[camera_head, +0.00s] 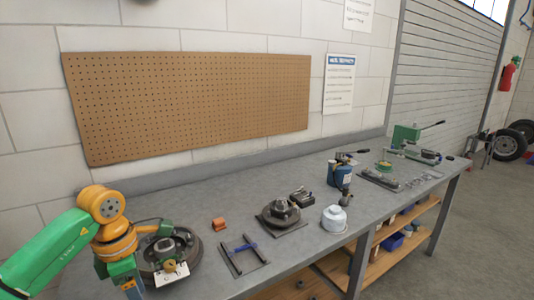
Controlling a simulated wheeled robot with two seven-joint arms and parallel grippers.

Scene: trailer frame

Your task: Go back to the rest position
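My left arm, green and orange, comes in from the lower left and bends down at an orange joint. The visible end of my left gripper (133,284) is at the bottom edge, in front of the left end of the workbench (205,274). Its fingertips are cut off or too unclear to tell open from shut. A dark round hub on a disc (185,245) lies on the bench just right of my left wrist, with a white tag (172,276) at its front. My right arm and gripper are not in view.
Along the bench are an orange block (219,224), a blue-handled tool on a dark frame (245,248), a second hub (281,211), a white canister (334,218), a blue canister (340,176) and a green press (405,138). A pegboard (190,100) hangs behind.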

